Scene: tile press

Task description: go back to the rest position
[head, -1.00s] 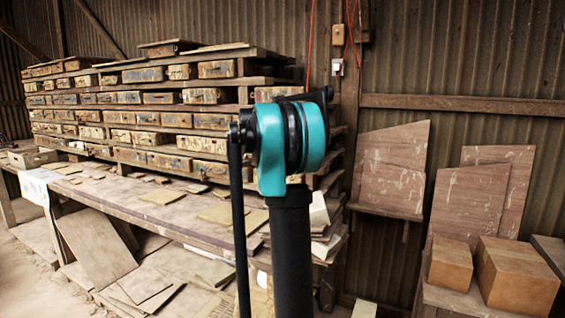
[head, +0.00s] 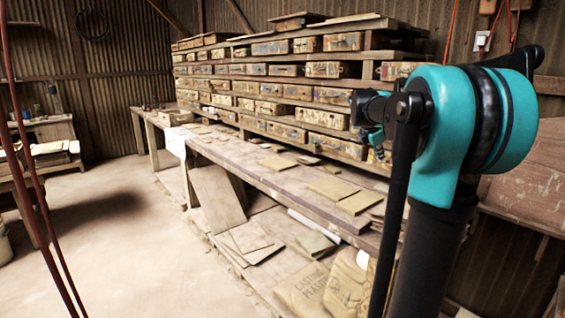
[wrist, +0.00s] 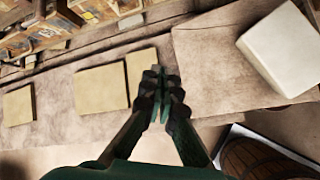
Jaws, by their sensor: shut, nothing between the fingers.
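My gripper (wrist: 160,92) shows in the wrist view, its two dark fingers closed together with nothing between them. It is over a wooden surface with flat tan tiles (wrist: 101,88) to its left. I cannot tell its height above that surface. In the head view my teal and black arm stands at the right, in front of the bench. A small dark and teal part sticks out to its left, but the fingers cannot be made out there.
A long bench (head: 262,180) with scattered flat tiles (head: 331,188) runs along stacked wooden drawers (head: 285,70). A white block (wrist: 283,47) lies at the wrist view's upper right. Dark red poles (head: 38,200) stand at the head view's left. The concrete floor (head: 130,240) between is clear.

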